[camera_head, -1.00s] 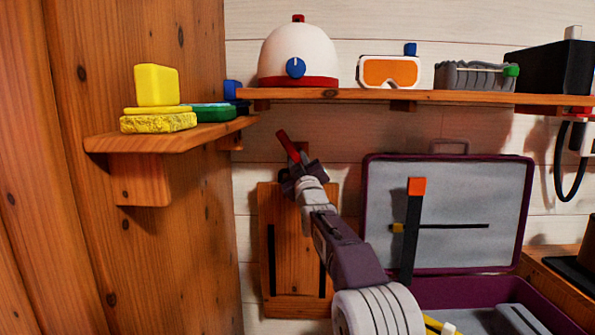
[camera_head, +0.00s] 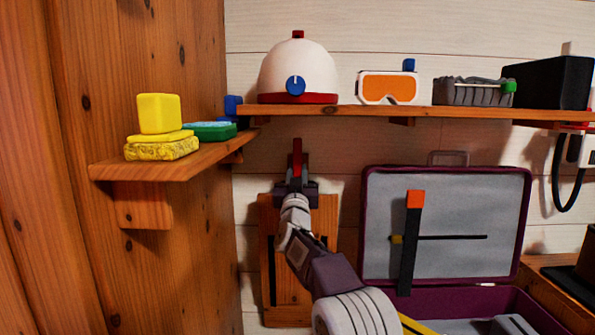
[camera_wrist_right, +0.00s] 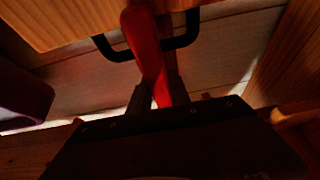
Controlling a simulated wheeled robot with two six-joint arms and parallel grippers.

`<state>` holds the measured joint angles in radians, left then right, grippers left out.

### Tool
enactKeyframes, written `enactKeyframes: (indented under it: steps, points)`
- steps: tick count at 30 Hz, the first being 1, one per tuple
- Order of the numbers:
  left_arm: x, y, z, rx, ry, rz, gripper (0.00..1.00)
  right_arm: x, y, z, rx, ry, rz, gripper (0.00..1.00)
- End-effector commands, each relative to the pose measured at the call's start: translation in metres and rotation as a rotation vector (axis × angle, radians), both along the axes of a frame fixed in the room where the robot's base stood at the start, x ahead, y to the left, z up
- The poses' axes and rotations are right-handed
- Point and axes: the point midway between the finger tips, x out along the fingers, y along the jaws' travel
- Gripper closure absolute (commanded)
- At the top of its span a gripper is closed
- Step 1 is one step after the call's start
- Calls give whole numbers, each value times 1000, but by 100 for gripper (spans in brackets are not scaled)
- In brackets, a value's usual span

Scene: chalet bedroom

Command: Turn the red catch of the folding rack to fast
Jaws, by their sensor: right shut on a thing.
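The red catch (camera_head: 297,150) of the folding rack stands nearly upright at the top of the rack in the head view. The folding rack (camera_head: 268,215) is a wooden panel folded flat against the wall below the shelf. My right gripper (camera_head: 296,182) is shut on the catch's lower part. In the right wrist view the red catch (camera_wrist_right: 143,45) runs up from between the fingers (camera_wrist_right: 158,95), leaning slightly left, in front of a black bracket (camera_wrist_right: 112,52). The catch's pivot is hidden. My left gripper is not in view.
A wooden shelf (camera_head: 345,112) just above holds a white helmet (camera_head: 300,70), orange goggles (camera_head: 388,88) and other items. A corner shelf (camera_head: 175,170) with yellow blocks is at left. An open purple case (camera_head: 366,225) stands close to the right.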

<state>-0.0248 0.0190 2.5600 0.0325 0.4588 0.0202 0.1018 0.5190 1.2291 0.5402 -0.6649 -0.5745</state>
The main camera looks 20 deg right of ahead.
Motion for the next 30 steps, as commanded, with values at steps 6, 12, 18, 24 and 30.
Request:
enactKeyframes:
  steps: [6,12,18,24,30]
  points:
    - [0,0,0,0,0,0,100,0,0,-2,13,-3,1,100]
    - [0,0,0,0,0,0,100,0,0,-1,14,-5,2,100]
    - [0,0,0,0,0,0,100,0,0,-1,12,-5,1,67]
    - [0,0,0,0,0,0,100,0,0,0,10,-5,1,67]
    - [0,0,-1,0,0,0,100,-13,7,-7,9,-2,2,67]
